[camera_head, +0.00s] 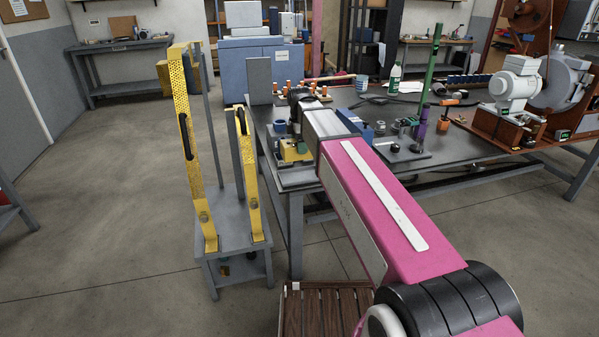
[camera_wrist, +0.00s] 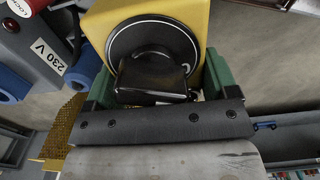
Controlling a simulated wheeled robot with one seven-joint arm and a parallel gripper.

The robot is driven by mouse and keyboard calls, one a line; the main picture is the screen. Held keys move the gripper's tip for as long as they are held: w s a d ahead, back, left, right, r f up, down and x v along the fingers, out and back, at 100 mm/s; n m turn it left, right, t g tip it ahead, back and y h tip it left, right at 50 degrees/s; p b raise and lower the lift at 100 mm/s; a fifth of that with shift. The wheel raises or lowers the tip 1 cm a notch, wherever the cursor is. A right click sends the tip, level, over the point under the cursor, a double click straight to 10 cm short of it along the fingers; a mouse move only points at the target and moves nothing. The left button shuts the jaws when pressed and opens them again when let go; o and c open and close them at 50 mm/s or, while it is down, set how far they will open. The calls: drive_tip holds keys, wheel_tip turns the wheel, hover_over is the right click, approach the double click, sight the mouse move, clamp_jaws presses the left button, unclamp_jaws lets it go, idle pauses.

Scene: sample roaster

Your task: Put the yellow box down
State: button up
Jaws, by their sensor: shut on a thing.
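The yellow box (camera_wrist: 108,18) fills the top middle of the wrist view, with a round black dial-like face turned to the camera. My gripper (camera_wrist: 155,75) is shut on it, with one green finger on each side. In the head view, yellow and green parts that look like the box (camera_head: 291,153) and my gripper (camera_head: 302,147) show at the near left corner of the grey workbench (camera_head: 460,147), below the end of my pink arm. I cannot tell whether the box touches the bench top. Its underside is hidden.
A grey stand with two tall yellow perforated uprights (camera_head: 182,130) stands close to the bench's left. A grey "230 V" unit (camera_wrist: 42,52) is beside the box.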

drive_tip(key=shift+f, duration=4.6)
drive_tip(key=shift+f, duration=0.1)
drive_tip(key=o, duration=1.2)
drive_tip(key=shift+o, duration=0.2)
wheel_tip(320, 180, up, 12)
drive_tip(key=shift+r, duration=0.15)
